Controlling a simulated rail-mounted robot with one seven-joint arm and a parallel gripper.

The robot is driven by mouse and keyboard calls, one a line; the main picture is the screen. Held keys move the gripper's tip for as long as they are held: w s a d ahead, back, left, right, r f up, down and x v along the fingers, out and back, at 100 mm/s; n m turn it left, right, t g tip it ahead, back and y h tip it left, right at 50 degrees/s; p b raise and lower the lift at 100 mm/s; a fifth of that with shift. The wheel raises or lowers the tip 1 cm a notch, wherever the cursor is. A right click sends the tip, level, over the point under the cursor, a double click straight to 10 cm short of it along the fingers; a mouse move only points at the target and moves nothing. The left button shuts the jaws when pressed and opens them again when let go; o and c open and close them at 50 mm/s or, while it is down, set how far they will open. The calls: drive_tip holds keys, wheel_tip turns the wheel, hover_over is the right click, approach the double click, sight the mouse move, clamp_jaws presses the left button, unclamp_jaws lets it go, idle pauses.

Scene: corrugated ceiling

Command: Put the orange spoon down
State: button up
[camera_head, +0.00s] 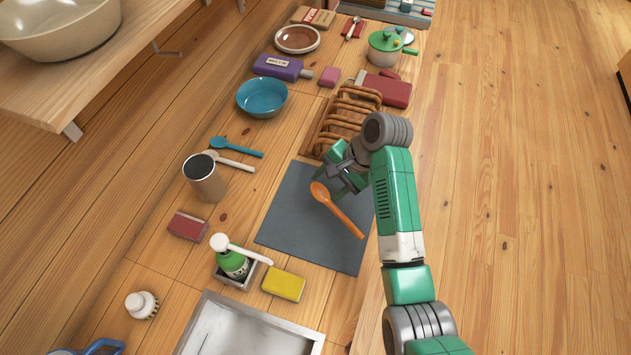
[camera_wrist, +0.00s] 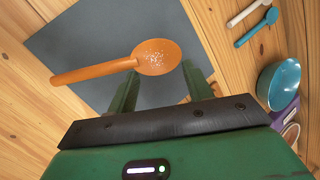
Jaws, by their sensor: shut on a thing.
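The orange spoon (camera_head: 340,212) shows over the dark grey mat (camera_head: 310,240), its bowl toward my gripper and its handle pointing to the lower right. In the wrist view the spoon (camera_wrist: 98,70) lies across the tips of my fingers, with white specks in its bowl. My gripper (camera_head: 338,182) is shut on the spoon at its bowl end, with the two fingers (camera_wrist: 160,82) spaced apart around it. The exact contact and the gap between the spoon and the mat (camera_wrist: 90,35) cannot be told.
A wooden rack (camera_head: 322,140) stands just behind my gripper. A brown cup (camera_head: 207,182), a blue spoon (camera_head: 240,148) and a white spoon (camera_head: 232,160) are left of the mat. A yellow sponge (camera_head: 284,284) and a sink (camera_head: 225,330) are in front. Much of the mat is clear.

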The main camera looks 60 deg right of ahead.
drive_tip(key=shift+w+d+f, duration=0.3)
drive_tip(key=shift+w+f, duration=0.4)
drive_tip(key=shift+w, duration=0.1)
drive_tip(key=shift+w+d+f, duration=0.25)
drive_tip(key=shift+w+f, duration=0.4)
drive_tip(key=shift+w, duration=0.15)
drive_tip(key=shift+w+d+f, duration=0.3)
drive_tip(key=shift+w+f, duration=0.4)
drive_tip(key=shift+w, duration=0.1)
drive_tip(key=o, duration=0.9)
drive_tip(key=shift+f, duration=0.1)
drive_tip(key=shift+o, duration=0.2)
drive_tip(key=v, duration=1.2)
